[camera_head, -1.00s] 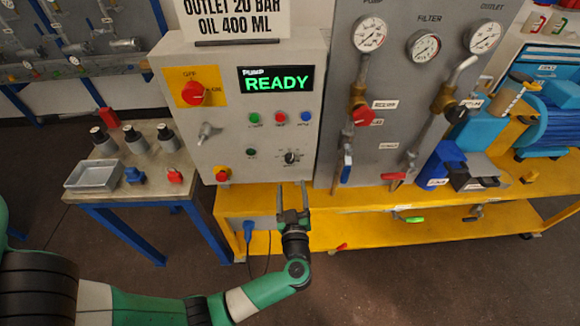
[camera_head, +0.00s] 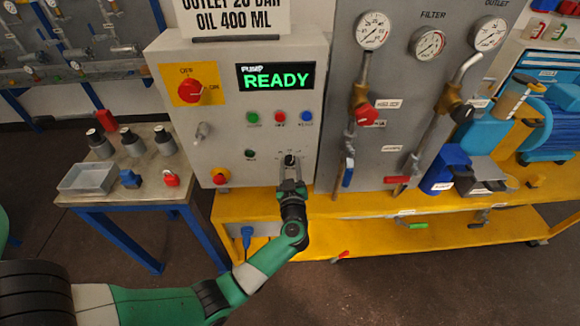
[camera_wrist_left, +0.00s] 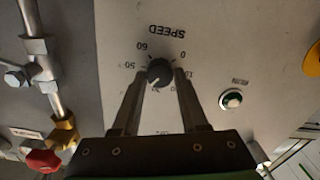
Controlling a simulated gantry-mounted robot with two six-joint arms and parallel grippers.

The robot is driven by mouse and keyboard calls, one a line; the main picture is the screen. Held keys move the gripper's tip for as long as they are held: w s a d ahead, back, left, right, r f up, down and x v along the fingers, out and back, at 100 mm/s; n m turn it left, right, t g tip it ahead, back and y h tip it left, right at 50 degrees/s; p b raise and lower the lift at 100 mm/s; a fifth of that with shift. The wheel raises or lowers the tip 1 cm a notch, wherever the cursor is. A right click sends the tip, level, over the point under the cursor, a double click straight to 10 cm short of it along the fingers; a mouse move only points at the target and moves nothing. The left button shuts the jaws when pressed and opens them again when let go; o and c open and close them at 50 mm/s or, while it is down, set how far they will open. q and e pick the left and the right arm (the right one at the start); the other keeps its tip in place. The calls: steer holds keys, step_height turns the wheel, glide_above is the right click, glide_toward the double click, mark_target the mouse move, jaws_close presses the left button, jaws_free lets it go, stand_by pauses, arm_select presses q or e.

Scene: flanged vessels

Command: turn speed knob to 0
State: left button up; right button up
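The speed knob (camera_wrist_left: 160,72) is a small black dial on the grey pump panel, shown upside down in the left wrist view. Its scale has 0 at the upper right and 60 at the upper left; I cannot clearly read where the pointer stands. In the head view the knob (camera_head: 290,159) is at the panel's lower right, partly hidden by my gripper. My left gripper (camera_head: 291,167) is at the panel with its fingers apart. In the wrist view its fingertips (camera_wrist_left: 161,73) straddle the knob, close to both sides; I cannot tell if they touch. My right gripper is not in view.
A READY display (camera_head: 276,77) and several coloured buttons sit above the knob. A red-yellow stop button (camera_head: 221,176) is at the panel's lower left. Pipes with a red valve handle (camera_head: 367,114) stand to the right.

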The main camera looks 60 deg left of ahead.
arm_select(q)
jaws_close()
